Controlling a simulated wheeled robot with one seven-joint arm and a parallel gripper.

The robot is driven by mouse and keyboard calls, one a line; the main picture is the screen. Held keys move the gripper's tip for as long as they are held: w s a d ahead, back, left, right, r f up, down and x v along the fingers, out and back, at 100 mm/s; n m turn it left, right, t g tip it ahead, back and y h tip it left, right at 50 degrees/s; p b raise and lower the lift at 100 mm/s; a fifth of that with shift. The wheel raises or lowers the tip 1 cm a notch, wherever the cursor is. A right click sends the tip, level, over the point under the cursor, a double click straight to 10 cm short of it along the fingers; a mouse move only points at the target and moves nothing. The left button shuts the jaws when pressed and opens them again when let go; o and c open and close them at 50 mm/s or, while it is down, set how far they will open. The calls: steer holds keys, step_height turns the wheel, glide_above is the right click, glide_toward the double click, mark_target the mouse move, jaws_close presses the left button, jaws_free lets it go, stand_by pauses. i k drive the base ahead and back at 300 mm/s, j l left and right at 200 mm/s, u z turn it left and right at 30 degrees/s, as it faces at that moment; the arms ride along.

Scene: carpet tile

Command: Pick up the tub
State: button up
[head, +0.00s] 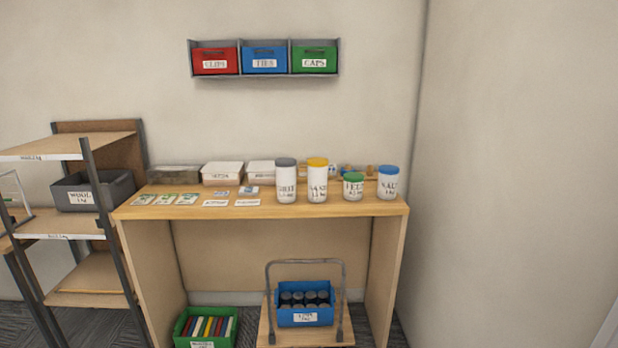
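A row of white round tubs with labels stands upright on the right half of the wooden table (270,212). They are a tall tub with a grey lid (286,184), a tall tub with a yellow lid (317,184), a short tub with a green lid (353,188) and a tub with a blue lid (388,186). The view does not tell which one is the tub meant. Their labels are only partly legible. My gripper is not in view.
Lidded white boxes (222,174), a grey box (174,175) and cards (215,203) share the table. A shelf rack (87,222) stands left. A trolley (305,333) with a blue crate (305,319) and a green crate (205,345) sit below. Wall bins (264,60) hang above.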

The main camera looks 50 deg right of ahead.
mark_target(318, 167)
steer(key=i+j, duration=0.15)
steer(key=i, duration=0.85)
steer(key=i+j, duration=0.15)
steer(key=i, duration=0.8)
steer(key=i+z, duration=0.2)
steer(key=z, duration=0.3)
steer(key=i+j+z, duration=0.15)
steer(key=z, duration=0.3)
steer(key=i+j+z, duration=0.2)
steer(key=z, duration=0.3)
